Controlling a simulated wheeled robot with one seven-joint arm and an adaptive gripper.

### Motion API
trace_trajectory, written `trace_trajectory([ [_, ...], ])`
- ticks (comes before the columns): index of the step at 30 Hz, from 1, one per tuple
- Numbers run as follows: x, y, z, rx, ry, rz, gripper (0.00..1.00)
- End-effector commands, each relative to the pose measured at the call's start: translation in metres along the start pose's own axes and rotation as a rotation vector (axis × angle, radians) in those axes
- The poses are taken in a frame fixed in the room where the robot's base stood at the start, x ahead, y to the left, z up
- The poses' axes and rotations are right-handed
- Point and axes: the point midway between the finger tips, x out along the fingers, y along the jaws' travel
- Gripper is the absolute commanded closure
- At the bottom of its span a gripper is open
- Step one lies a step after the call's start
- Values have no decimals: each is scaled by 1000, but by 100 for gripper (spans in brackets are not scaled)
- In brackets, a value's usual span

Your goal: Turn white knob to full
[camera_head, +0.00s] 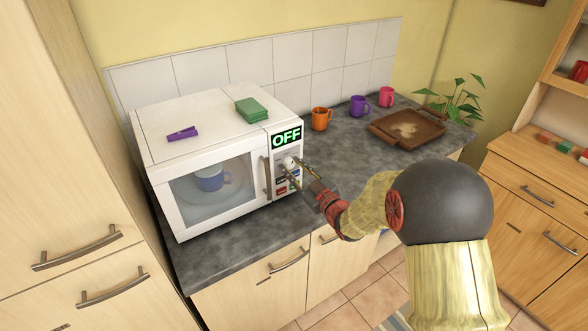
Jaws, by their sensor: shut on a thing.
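A white microwave (190,152) stands on the dark counter, its door shut, with a blue mug (210,179) inside behind the glass. Its display (286,137) reads OFF in green. The white knob (288,162) is on the control panel, below the display. My gripper (290,172) is at the panel, with its fingers around the knob and shut on it. The fingers partly hide the knob, and its pointer mark is too small to read.
A purple clip (183,133) and a green stack (251,110) lie on the microwave. Orange (321,118), purple (358,106) and pink (386,96) mugs stand at the back of the counter. A brown tray (384,139) and a plant (458,100) are to the right.

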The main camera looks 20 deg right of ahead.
Motion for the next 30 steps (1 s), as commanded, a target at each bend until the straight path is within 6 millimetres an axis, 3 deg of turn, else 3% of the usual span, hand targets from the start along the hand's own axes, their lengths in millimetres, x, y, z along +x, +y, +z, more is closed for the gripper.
trace_trajectory([
  [15,-1,-1,2,457,-4,-1,98],
  [30,-1,-1,3,665,-5,0,98],
])
